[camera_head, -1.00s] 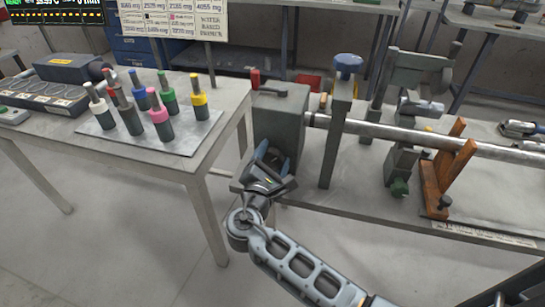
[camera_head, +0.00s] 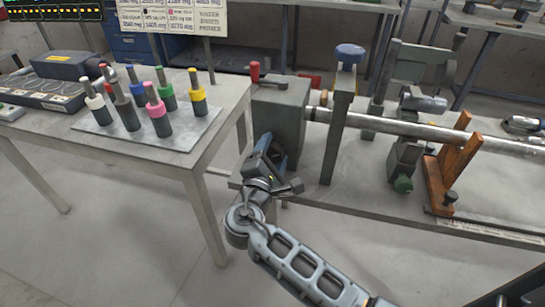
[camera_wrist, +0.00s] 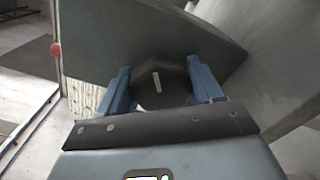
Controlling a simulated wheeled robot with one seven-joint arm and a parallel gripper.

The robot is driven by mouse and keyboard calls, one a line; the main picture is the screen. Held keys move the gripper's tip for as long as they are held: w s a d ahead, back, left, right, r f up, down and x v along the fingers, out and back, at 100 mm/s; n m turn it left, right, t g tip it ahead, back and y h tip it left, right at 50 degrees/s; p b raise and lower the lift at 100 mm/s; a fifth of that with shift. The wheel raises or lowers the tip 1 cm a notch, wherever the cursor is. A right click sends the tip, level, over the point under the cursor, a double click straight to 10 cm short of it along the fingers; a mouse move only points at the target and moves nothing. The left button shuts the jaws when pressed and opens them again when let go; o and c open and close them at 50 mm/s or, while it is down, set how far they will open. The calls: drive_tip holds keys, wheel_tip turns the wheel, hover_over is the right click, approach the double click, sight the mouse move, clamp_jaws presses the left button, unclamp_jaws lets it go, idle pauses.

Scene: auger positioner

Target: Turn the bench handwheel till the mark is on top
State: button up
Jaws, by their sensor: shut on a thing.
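The handwheel (camera_wrist: 165,88) shows in the wrist view as a dark, many-sided knob on the face of a grey-green housing (camera_wrist: 130,35). A short white mark (camera_wrist: 156,82) is on its face, running nearly up and down in that picture. My gripper (camera_wrist: 165,85) has a blue finger on each side of the knob and is shut on it. In the head view my gripper (camera_head: 271,150) is at the near left side of the same grey housing (camera_head: 280,108), and it hides the handwheel there.
A long metal bar (camera_head: 400,127) runs right from the housing, through an upright post (camera_head: 338,135). A wooden bracket (camera_head: 440,180) stands on the bench. A red-handled lever (camera_head: 255,74) is on top of the housing. A table with colored pegs (camera_head: 195,95) stands at left.

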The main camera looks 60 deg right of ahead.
drive_tip(key=m+b, duration=0.1)
drive_tip(key=m, duration=0.1)
drive_tip(key=m+b, duration=0.2)
drive_tip(key=shift+f, duration=0.3)
drive_tip(key=shift+m+b, duration=1.2)
drive_tip(key=shift+r, duration=0.1)
drive_tip(key=o, duration=1)
drive_tip(key=shift+a, duration=0.1)
drive_tip(key=v, duration=0.7)
drive_tip(key=shift+s+a, duration=0.2)
drive_tip(key=shift+a, duration=0.05)
